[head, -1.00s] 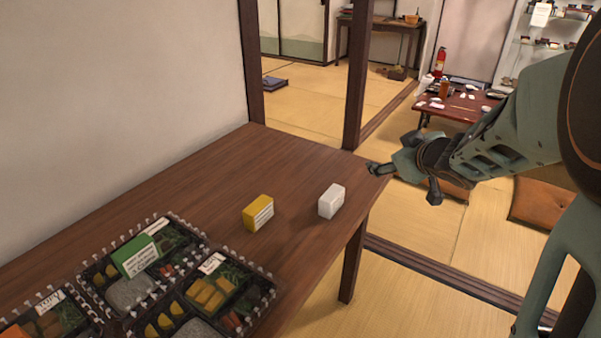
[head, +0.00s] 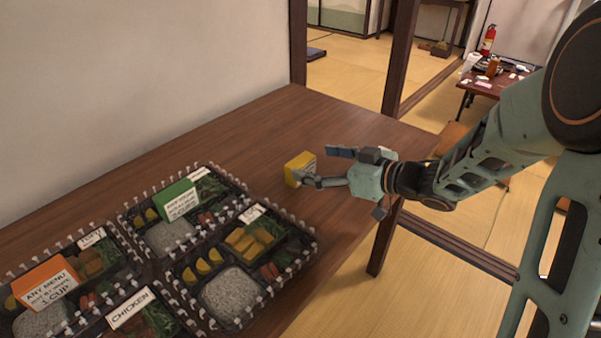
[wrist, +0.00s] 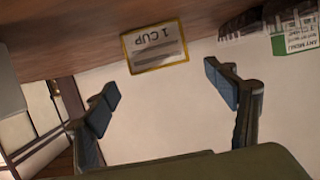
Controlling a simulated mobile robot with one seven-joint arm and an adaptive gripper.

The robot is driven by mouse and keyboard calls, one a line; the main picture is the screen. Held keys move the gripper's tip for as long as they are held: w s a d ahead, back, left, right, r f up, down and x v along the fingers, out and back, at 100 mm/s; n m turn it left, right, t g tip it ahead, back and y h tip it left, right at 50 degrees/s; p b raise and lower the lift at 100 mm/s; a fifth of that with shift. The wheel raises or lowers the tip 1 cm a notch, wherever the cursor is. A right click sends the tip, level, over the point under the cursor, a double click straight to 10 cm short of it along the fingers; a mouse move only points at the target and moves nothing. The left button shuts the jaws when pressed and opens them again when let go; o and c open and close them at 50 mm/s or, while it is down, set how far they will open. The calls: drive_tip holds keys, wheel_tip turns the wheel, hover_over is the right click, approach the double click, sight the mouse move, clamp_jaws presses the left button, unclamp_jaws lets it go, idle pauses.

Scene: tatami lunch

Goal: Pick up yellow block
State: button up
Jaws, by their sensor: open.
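The yellow block (head: 297,170) stands on the brown wooden table, beyond the tip side of my gripper (head: 323,166) in the head view. My gripper is open and empty, low over the table, with its fingers pointing left at the block. In the wrist view, which looks upside down, the block (wrist: 155,47) shows its label face with "1 CUP" and a yellow edge. There it lies ahead of my gripper (wrist: 160,85), between the lines of the two spread fingers. I cannot tell whether the nearer finger touches the block.
The table (head: 240,140) has lunch trays (head: 232,295) at its front left, with a green block (head: 178,200) and an orange block (head: 45,284) on them. A wall rises behind the table. Bare table lies behind the block.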

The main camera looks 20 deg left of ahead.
sight(303, 161)
drive_tip(key=b+x, duration=0.2)
drive_tip(key=x, duration=0.3)
drive_tip(key=shift+a+f, duration=0.15)
drive_tip(key=shift+f, duration=0.15)
drive_tip(key=shift+r, duration=0.1)
drive_tip(key=c, duration=1.2)
